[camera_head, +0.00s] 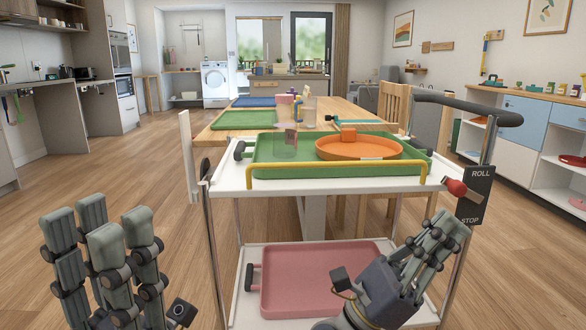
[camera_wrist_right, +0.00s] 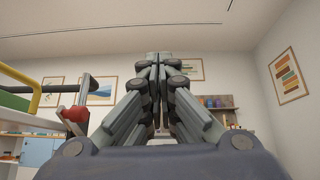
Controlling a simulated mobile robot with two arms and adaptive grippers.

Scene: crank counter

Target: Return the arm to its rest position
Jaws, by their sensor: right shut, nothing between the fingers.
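My right gripper (camera_head: 446,222) points up in front of the right side of a white trolley (camera_head: 222,180). Its fingers are shut with nothing between them, and it also shows in the wrist view (camera_wrist_right: 160,62). A red knob (camera_head: 455,187) on the trolley is just above the fingertips in the head view. In the wrist view the knob (camera_wrist_right: 75,114) is left of the fingers, apart from them. My left gripper (camera_head: 98,222) is at the lower left, fingers upward and spread, empty, clear of the trolley.
A ROLL/STOP panel (camera_head: 476,195) and dark handle (camera_head: 470,107) are at the trolley's right. A green tray (camera_head: 262,160) holding an orange dish (camera_head: 360,147) is on top; a pink tray (camera_head: 320,278) is below. A table (camera_head: 215,134) stands behind. Floor at left is clear.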

